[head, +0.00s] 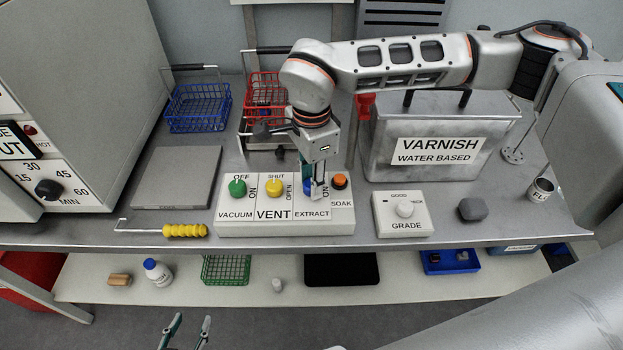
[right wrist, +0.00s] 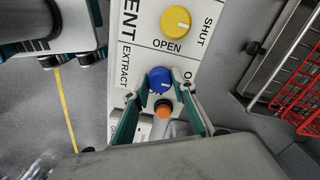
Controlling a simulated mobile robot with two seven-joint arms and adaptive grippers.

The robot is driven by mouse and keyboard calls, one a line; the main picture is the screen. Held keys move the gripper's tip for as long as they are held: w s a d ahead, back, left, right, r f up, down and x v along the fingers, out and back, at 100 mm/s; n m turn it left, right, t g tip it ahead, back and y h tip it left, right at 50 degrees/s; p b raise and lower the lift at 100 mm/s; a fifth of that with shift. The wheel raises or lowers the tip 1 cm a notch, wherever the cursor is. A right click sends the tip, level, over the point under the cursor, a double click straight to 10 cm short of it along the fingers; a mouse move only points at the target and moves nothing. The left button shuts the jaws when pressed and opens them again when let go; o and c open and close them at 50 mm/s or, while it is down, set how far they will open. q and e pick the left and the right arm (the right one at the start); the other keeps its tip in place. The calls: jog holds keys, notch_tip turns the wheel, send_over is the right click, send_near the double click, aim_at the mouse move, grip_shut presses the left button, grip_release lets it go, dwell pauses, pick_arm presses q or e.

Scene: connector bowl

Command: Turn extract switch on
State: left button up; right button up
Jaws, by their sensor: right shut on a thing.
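The extract switch is a blue knob (head: 308,186) on the white switch panel (head: 235,214), between the yellow vent knob (head: 275,187) and an orange soak knob (head: 339,181). My right gripper (head: 316,190) reaches down over it and hides part of it. In the right wrist view the blue knob (right wrist: 160,79) sits between the two fingertips, which are shut on it. A pale mark shows on the knob; its exact setting is hard to tell. My left gripper (head: 186,332) is open and empty at the bottom edge of the head view.
A green vacuum knob (head: 237,187) is at the panel's left. The varnish tank (head: 430,150) stands behind. A yellow-handled hook (head: 184,231) lies at the bench's front edge.

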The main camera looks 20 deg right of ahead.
jog(key=m, duration=0.4)
jog(key=shift+m+b, duration=0.3)
jog(key=shift+b, duration=0.1)
jog(key=m, duration=0.4)
jog(key=shift+m, duration=0.3)
jog(key=m+b, duration=0.1)
jog(key=m, duration=0.3)
jog(key=shift+m, duration=2.4)
jog(key=o, duration=1.1)
